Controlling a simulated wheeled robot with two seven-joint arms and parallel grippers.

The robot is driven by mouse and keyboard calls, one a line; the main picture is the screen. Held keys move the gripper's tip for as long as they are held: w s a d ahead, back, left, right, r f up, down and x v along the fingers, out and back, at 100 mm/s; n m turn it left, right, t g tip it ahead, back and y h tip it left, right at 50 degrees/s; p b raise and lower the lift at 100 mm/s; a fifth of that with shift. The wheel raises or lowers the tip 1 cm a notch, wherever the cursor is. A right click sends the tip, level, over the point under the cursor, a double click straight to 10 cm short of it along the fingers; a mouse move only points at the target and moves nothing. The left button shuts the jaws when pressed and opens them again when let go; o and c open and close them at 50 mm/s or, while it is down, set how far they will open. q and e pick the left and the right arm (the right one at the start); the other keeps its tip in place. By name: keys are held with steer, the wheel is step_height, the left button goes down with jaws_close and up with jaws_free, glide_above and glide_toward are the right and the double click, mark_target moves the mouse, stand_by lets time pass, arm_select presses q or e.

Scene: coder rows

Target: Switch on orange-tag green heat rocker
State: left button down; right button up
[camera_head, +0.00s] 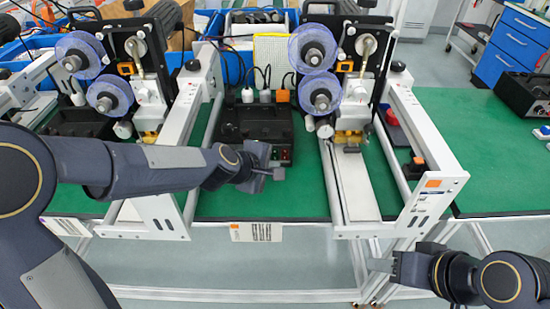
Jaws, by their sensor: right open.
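A black control box (240,127) sits on the green table between the two coder machines, with an orange tag (281,96) at its back right. My right gripper (385,267) is open and empty, low at the right before the table.
White machine frames (424,187) stand on both sides of the box, with blue film reels (312,48) above. A barcode label (257,232) hangs at the table's front edge. Bare green table (240,205) lies in front of the box. Another black box (525,95) stands far right.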

arm_select(q)
steer(key=shift+w, duration=0.1)
stand_by(0.7)
steer(key=shift+w+f, duration=0.1)
steer(key=shift+w, duration=0.25)
steer(key=shift+w, duration=0.3)
stand_by(0.7)
steer(key=shift+s, duration=0.15)
steer(key=shift+s, duration=0.6)
steer(key=shift+s+r+p, duration=0.25)
steer(key=shift+s, duration=1)
steer(key=shift+s+r+p, duration=0.25)
steer(key=shift+s, duration=1)
